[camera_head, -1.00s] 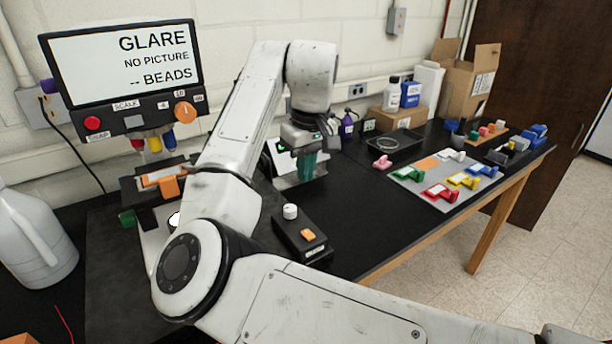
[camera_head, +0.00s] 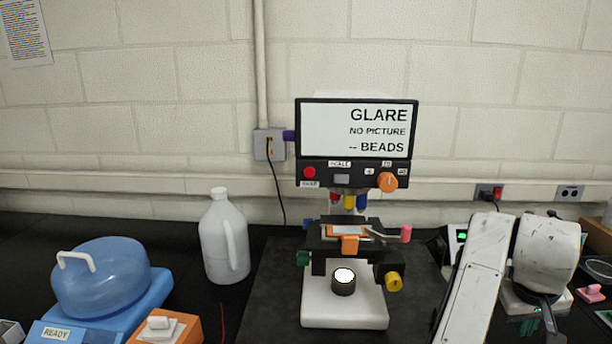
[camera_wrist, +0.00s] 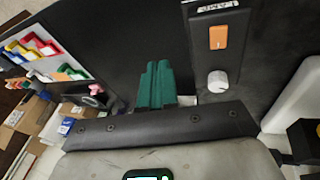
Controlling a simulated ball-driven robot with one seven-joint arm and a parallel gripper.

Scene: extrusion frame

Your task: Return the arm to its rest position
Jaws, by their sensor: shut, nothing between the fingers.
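My arm (camera_head: 475,275) stands at the right of the head view, with its upper links raised and bent over the black bench. My gripper (camera_wrist: 157,80) shows in the wrist view with its two green fingers together and nothing between them. It points down over the dark bench top. In the head view only a little of the green fingers shows at the lower right, mostly hidden and dim.
The microscope (camera_head: 345,295) with its screen (camera_head: 355,130) stands left of my arm. A white jug (camera_head: 223,240) and a blue-lidded machine (camera_head: 100,280) stand farther left. In the wrist view, a control box (camera_wrist: 216,15) lies near the fingers and a tray of coloured pieces (camera_wrist: 75,68) lies left.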

